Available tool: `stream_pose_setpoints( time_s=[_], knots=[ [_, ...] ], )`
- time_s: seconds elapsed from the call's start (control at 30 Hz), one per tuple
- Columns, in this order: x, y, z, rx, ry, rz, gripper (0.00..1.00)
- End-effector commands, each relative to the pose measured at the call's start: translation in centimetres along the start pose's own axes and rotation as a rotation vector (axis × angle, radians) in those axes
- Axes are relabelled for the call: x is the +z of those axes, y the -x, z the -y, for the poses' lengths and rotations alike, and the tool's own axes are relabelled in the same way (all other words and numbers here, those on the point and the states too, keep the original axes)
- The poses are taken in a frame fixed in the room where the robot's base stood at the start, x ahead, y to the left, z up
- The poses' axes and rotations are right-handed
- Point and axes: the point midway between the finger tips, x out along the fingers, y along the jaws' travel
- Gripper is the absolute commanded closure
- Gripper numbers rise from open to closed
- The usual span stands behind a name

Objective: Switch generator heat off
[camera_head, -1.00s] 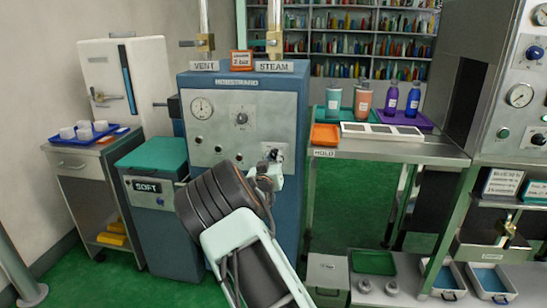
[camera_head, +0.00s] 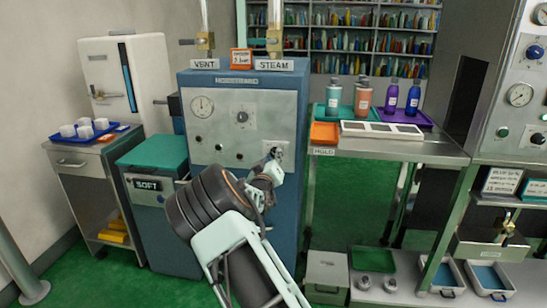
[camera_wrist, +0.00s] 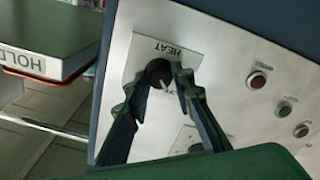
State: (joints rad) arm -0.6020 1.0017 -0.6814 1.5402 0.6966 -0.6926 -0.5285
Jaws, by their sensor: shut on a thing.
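The generator (camera_head: 240,130) is a blue cabinet with a grey front panel, standing at the middle of the head view. The heat knob (camera_wrist: 158,74) is a round black knob with a light pointer mark, on a plate labelled HEAT (camera_wrist: 158,50) that appears upside down in the wrist view. My gripper (camera_wrist: 164,82) is at the panel with its two fingers on either side of the knob, shut on it. In the head view my gripper (camera_head: 275,158) reaches the lower right of the panel and hides most of the knob.
Red and green round indicators (camera_wrist: 258,79) sit beside the knob on the panel. A steel table labelled HOLD (camera_head: 400,150) with bottles and trays stands to the right.

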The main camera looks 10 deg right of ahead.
Motion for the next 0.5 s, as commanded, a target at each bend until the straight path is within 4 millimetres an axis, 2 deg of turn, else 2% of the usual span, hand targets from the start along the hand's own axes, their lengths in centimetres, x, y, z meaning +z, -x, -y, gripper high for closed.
stream_pose_setpoints(
  time_s=[0.13,0.17,0.3,0.5],
  knots=[
    [0.11,0.03,0.07,-0.001,0.002,0.002,1.0],
    [0.1,0.03,0.07,-0.001,0.002,0.002,0.74],
    [0.08,0.02,0.05,-0.001,0.001,0.001,0.6],
    [0.04,0.01,0.02,-0.001,0.0,0.001,0.6]
  ],
)
